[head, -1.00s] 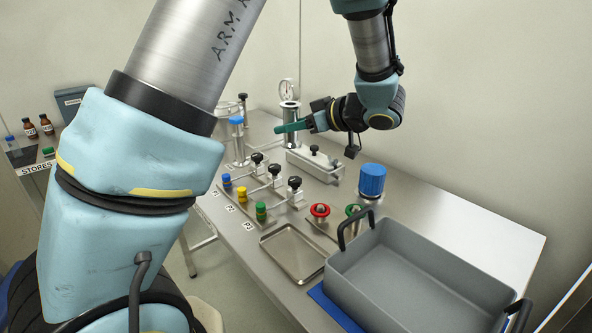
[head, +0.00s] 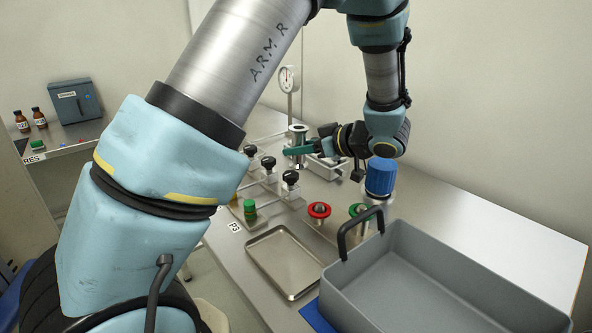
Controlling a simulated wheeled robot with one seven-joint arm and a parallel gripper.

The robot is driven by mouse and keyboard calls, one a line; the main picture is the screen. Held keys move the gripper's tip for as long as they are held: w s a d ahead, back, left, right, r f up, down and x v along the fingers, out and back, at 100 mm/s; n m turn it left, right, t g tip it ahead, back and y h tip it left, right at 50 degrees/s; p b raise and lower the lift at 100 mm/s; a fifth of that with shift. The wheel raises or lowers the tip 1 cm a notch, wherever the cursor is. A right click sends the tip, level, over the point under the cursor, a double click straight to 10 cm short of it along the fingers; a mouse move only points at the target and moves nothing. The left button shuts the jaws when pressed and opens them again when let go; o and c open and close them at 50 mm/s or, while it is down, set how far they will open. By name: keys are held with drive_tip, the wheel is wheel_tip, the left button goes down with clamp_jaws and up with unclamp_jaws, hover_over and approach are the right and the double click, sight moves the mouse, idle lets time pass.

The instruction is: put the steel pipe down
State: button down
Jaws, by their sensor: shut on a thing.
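The steel pipe (head: 298,135) is a short, shiny upright cylinder with a wide flange at its top. It is at the back of the steel bench, in front of the round gauge. My gripper (head: 298,150), with green fingers, reaches in from the right and is shut around the pipe's middle. The fingers hide part of the pipe. Its lower end shows just below the fingers, but I cannot tell whether it touches the bench.
A low clamp block (head: 325,166) stands close right of the pipe. Several black-knobbed valves (head: 290,178) stand in front. A blue-capped cylinder (head: 380,178), a shallow tray (head: 285,262) and a large grey bin (head: 440,280) are nearer. The bench's right back is clear.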

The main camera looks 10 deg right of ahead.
sight(299, 169)
drive_tip(key=shift+f+p, duration=0.4)
drive_tip(key=shift+f, duration=2.55)
drive_tip(key=shift+f, duration=0.1)
drive_tip(key=c, duration=0.8)
unclamp_jaws()
drive_tip(key=shift+o, duration=0.2)
